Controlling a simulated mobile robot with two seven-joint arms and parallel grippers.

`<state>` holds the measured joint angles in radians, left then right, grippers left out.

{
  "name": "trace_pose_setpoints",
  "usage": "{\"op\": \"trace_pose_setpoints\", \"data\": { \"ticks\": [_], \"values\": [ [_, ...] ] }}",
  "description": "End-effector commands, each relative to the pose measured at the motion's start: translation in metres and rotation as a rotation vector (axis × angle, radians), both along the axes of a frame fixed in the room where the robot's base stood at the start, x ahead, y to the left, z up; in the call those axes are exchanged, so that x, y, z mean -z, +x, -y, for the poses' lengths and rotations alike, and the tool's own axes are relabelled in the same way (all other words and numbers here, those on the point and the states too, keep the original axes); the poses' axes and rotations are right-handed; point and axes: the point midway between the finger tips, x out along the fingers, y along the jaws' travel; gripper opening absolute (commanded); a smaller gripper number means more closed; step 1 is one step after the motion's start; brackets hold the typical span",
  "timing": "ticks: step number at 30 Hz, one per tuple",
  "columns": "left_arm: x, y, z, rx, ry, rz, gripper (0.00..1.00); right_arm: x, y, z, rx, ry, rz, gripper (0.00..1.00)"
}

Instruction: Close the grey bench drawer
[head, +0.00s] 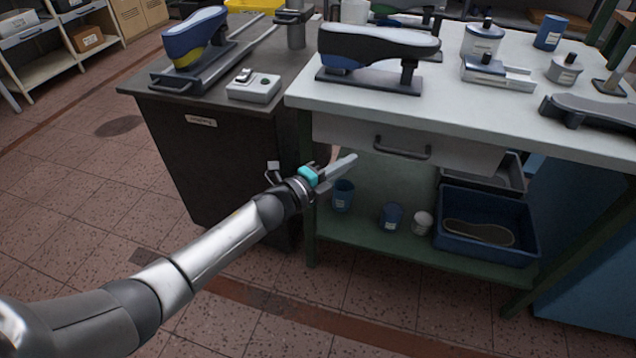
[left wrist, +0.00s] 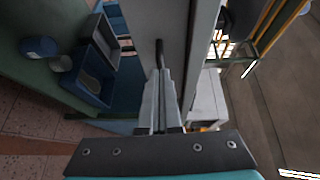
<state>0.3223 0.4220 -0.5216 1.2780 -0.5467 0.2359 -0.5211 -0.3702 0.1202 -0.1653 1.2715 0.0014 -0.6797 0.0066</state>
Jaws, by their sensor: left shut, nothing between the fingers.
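The grey bench drawer (head: 345,132) sits under the front edge of the white-topped bench, with a dark bar handle (head: 402,148) on its front. I cannot tell how far out the drawer is. My left gripper (head: 347,164) is shut and empty, left of and a little below the handle in the head view. In the left wrist view its fingers (left wrist: 162,95) point at the drawer front (left wrist: 158,22), and the handle (left wrist: 160,54) shows just beyond the tips. Whether they touch is unclear. My right gripper is not in view.
The bench top (head: 470,100) bears shoe-last stands and tins. The green lower shelf (head: 370,232) holds blue cups, a white cup and a blue crate (head: 483,262). A dark cabinet (head: 215,165) stands left of the bench. The tiled floor in front is clear.

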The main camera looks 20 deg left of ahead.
Motion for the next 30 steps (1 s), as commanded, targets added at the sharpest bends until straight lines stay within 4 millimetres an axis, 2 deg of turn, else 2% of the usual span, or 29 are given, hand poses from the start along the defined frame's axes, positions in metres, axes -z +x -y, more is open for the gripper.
{"op": "trace_pose_setpoints", "data": {
  "ticks": [12,18,24,27,29,30],
  "values": [
    [-0.003,-0.053,-0.03,0.001,0.001,-0.003,0.0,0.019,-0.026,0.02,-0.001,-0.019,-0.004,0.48],
    [-0.004,-0.064,-0.037,0.002,0.002,-0.001,0.0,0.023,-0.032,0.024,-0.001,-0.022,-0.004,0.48],
    [-0.003,-0.066,-0.038,0.0,-0.001,-0.003,0.0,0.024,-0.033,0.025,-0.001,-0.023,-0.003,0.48],
    [0.012,-0.067,-0.046,-0.038,-0.031,-0.057,0.0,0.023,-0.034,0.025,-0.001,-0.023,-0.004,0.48],
    [0.033,-0.071,-0.055,-0.089,-0.074,-0.129,0.0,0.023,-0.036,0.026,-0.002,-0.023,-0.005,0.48],
    [0.052,-0.075,-0.064,-0.137,-0.111,-0.192,0.0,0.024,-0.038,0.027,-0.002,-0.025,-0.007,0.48]
  ]
}}
